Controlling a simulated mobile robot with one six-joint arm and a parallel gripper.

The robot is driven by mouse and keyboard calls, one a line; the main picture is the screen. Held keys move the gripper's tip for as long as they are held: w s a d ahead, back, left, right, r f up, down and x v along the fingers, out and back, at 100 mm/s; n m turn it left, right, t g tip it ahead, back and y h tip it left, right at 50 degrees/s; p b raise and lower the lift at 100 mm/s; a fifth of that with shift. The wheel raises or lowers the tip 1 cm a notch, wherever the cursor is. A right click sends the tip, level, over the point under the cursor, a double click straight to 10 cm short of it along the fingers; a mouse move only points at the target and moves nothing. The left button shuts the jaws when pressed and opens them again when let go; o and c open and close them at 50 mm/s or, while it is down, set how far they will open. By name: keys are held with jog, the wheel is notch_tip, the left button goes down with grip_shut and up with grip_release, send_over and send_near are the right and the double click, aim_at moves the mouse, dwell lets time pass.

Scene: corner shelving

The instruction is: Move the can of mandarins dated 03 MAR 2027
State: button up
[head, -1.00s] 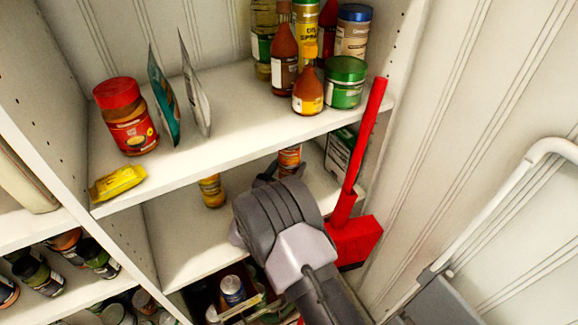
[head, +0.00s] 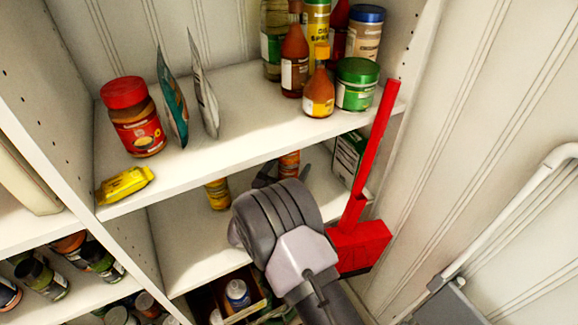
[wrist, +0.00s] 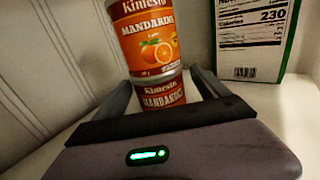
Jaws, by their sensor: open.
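In the wrist view an orange can labelled MANDARINS (wrist: 152,40) stands on top of a second mandarins can (wrist: 163,93), whose lower part is hidden by my gripper. No date is readable on either can. My gripper (wrist: 163,84) is open, with one finger showing on each side of the lower can; I cannot tell whether they touch it. In the head view my gripper (head: 279,176) reaches into the shelf below the top one, near an orange can (head: 289,163) partly hidden by the shelf edge.
A white and green box (wrist: 252,38) stands right of the cans. Another yellow-orange can (head: 218,193) stands left of my gripper on the same shelf. The shelf above (head: 190,160) overhangs my gripper.

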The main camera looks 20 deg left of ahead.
jog(key=s+p, duration=0.1)
jog(key=s, duration=0.4)
jog(key=s+a+p, duration=0.1)
jog(key=s+p, duration=0.1)
jog(key=s, duration=0.4)
jog(key=s+p, duration=0.2)
jog(key=s, duration=0.3)
jog(key=shift+s+a+r, duration=0.1)
jog(key=shift+s+a, duration=0.1)
jog(key=shift+s, duration=0.5)
